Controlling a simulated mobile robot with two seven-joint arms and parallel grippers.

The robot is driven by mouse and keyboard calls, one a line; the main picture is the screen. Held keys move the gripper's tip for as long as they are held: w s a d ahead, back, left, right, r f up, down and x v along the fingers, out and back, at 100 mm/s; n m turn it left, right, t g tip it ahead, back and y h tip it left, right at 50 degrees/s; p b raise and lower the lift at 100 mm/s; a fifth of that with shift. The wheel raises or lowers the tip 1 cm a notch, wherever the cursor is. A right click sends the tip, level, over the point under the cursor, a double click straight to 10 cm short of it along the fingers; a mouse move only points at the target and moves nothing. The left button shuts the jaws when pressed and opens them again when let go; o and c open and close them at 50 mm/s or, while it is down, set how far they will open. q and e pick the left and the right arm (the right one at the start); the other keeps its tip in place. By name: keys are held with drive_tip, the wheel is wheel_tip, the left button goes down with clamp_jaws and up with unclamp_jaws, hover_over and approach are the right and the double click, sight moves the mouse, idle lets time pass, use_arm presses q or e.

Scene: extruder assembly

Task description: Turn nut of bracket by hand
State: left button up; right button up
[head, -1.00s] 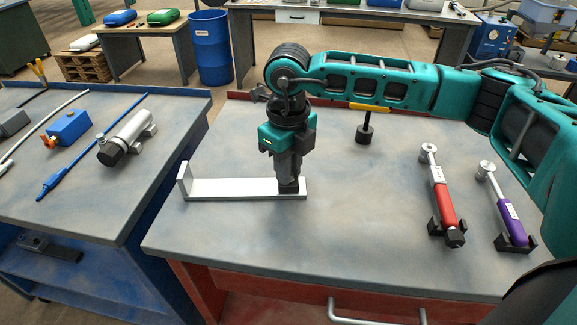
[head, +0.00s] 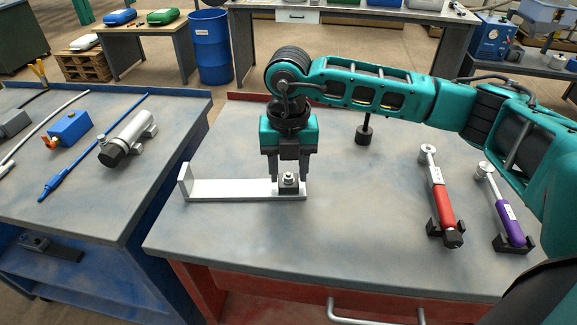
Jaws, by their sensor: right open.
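The white L-shaped bracket (head: 230,190) lies on the grey-topped red workbench, with its upright end at the left. A small silver nut (head: 289,178) sits on a dark block (head: 288,189) at the bracket's right end. My right gripper (head: 289,176) points straight down above this end. Its two dark fingers are spread, one on each side of the nut. I cannot tell whether the fingers touch it. My left gripper is not in view.
A red-handled tool (head: 443,205) and a purple-handled tool (head: 508,215) rest in black holders at the right. A black weight-like piece (head: 364,134) stands behind. The bench front is clear. A blue bench (head: 100,215) with several parts stands at the left.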

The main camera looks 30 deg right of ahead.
drive_tip(key=shift+r, duration=0.15)
wheel_tip(320, 180, up, 6)
drive_tip(key=p, duration=0.4)
idle(0.3)
drive_tip(key=shift+r, duration=0.2)
wheel_tip(320, 180, up, 12)
drive_tip(key=shift+r, duration=0.15)
